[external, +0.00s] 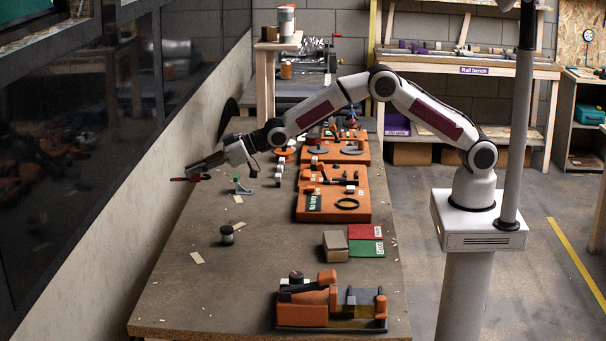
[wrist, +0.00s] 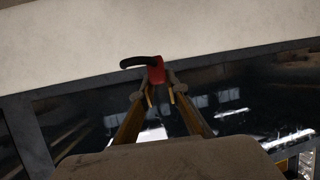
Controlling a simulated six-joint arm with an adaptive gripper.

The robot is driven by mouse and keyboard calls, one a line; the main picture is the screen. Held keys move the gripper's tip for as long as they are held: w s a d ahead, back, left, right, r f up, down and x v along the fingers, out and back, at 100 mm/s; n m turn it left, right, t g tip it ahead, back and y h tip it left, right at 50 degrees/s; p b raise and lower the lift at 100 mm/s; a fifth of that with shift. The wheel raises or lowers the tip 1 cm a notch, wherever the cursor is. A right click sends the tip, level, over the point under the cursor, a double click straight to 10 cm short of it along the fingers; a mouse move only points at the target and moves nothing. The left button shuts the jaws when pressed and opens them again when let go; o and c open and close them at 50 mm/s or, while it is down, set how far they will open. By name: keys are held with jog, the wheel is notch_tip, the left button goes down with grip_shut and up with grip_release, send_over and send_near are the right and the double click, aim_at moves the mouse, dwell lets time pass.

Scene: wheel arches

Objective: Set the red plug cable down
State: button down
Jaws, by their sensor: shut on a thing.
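My gripper (external: 196,172) is at the left end of my outstretched arm, above the far left part of the workbench (external: 190,290). It is shut on the red plug cable (external: 181,179), which shows as a short red piece at the fingertips. In the wrist view the red plug cable (wrist: 157,73) sits between the tips of my gripper (wrist: 159,86), with a black curved part pointing left. The thing is held in the air, close to the pale wall. How far it is from the wall I cannot tell.
A small grey-green stand (external: 241,187) is just right of my gripper. Orange fixture boards (external: 333,207) line the bench's right side. A black jar (external: 227,235) stands nearer, and an orange device (external: 330,304) is at the front. The bench's front left is mostly clear.

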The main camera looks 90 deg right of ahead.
jog(key=s+d+f+m+h, duration=0.2)
jog(key=d+m+h, duration=0.45)
jog(key=d, duration=1.85)
jog(key=s+d+f+m+g+h, duration=0.2)
jog(key=s+d, duration=0.3)
jog(key=d, duration=0.3)
jog(key=s+d+f+m+g+h, duration=0.1)
jog(key=s+d+f+m+h, duration=0.1)
jog(key=s+d, duration=0.3)
jog(key=d+f+h, duration=0.1)
jog(key=d, duration=0.3)
jog(key=shift+d+g, duration=0.25)
jog(key=shift+g, duration=0.15)
jog(key=shift+f+m+h, duration=0.15)
jog(key=shift+m+h, duration=0.1)
jog(key=shift+f, duration=3)
jog(key=shift+f, duration=0.1)
jog(key=shift+f, duration=1.8)
jog(key=shift+f, duration=0.15)
